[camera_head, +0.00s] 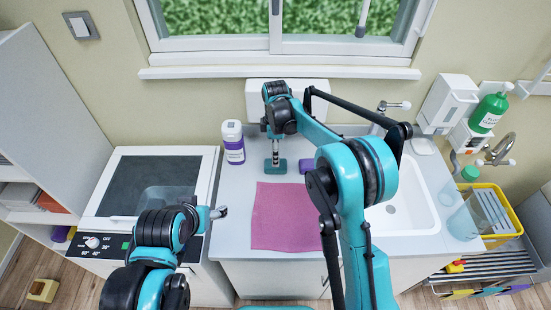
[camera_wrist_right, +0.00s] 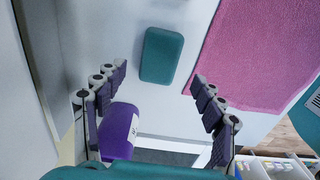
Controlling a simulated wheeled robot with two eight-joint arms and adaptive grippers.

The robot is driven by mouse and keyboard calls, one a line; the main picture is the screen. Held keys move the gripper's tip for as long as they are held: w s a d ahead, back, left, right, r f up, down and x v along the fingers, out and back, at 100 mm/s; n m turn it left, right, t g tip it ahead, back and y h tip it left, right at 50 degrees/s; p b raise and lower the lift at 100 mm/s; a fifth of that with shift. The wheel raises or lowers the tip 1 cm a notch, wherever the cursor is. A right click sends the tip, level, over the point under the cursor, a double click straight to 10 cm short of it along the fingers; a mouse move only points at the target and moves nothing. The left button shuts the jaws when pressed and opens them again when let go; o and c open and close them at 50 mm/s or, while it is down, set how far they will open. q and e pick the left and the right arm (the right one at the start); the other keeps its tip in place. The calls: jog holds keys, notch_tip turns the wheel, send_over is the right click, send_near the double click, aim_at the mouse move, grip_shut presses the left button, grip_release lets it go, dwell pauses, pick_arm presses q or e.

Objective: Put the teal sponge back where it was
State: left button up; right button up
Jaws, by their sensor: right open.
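The teal sponge (camera_head: 276,166) lies flat on the counter, left of the sink and just behind the pink cloth (camera_head: 285,215). In the right wrist view the sponge (camera_wrist_right: 162,55) shows whole, beyond the spread fingertips, with nothing gripping it. My right gripper (camera_head: 275,150) points down above the sponge. It is open and empty, also in the right wrist view (camera_wrist_right: 159,75). My left gripper (camera_head: 218,212) hangs low over the front edge near the cooker; its fingers are too small to read.
A white bottle with a purple label (camera_head: 234,145) stands close left of the right gripper. A purple item (camera_head: 306,165) is partly hidden by my right arm. The sink (camera_head: 405,210) lies right. A yellow crate (camera_head: 505,215) stands far right.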

jog(key=s+d+r+m+t, duration=0.2)
jog(key=s+d+r+m, duration=0.3)
jog(key=r, duration=0.3)
jog(key=s+d+r+m+t, duration=0.1)
jog(key=s+d+r+m, duration=0.2)
jog(key=s+d+r, duration=0.35)
jog(key=s+d+f+m+t, duration=0.1)
jog(key=s+d+m+t, duration=0.1)
jog(key=s+m, duration=0.3)
jog(key=s+d+f+m+t, duration=0.1)
jog(key=s+d+m, duration=0.3)
jog(key=s, duration=0.8)
jog(key=shift+d+f+m+t+p, duration=0.15)
jog(key=shift+f+m+t+p, duration=0.2)
jog(key=shift+m+t, duration=0.2)
jog(key=shift+s+f, duration=0.1)
notch_tip(320, 180, down, 5)
jog(key=b, duration=0.5)
jog(key=shift+f+b, duration=0.2)
jog(key=shift+b, duration=0.1)
